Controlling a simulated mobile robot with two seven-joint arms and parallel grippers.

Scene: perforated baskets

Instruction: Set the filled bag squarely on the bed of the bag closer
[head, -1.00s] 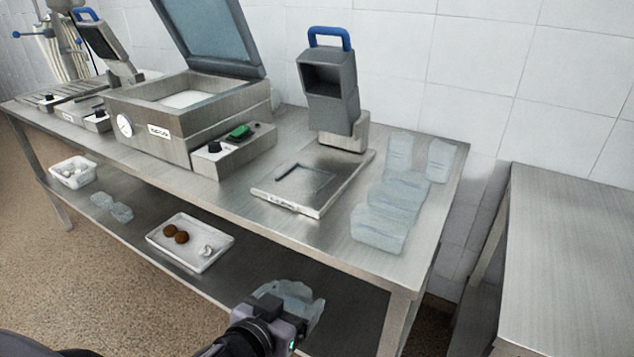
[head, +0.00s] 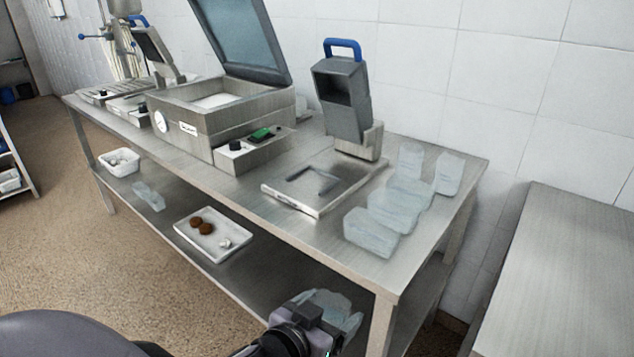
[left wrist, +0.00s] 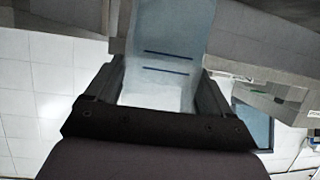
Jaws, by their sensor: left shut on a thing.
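The bag closer (head: 342,100) stands on the table, a grey head with a blue handle over a flat metal bed (head: 345,205). A dark angled frame lies on the bed, and no bag is there. My left gripper (head: 312,312) is shut on a translucent pale-blue bag (head: 342,310), low in front of the table's front edge and apart from the bed. In the left wrist view the bag (left wrist: 165,50) lies between the two fingers, with two dark blue lines across it. Its contents are not clear. My right gripper is not in view.
Several similar translucent bags (head: 370,232) stand on the table right of the bed. A chamber machine (head: 205,125) with a raised lid stands left of it. On the lower shelf are a white tray (head: 222,254) and a white basket (head: 122,168). Another steel table (head: 560,270) is at right.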

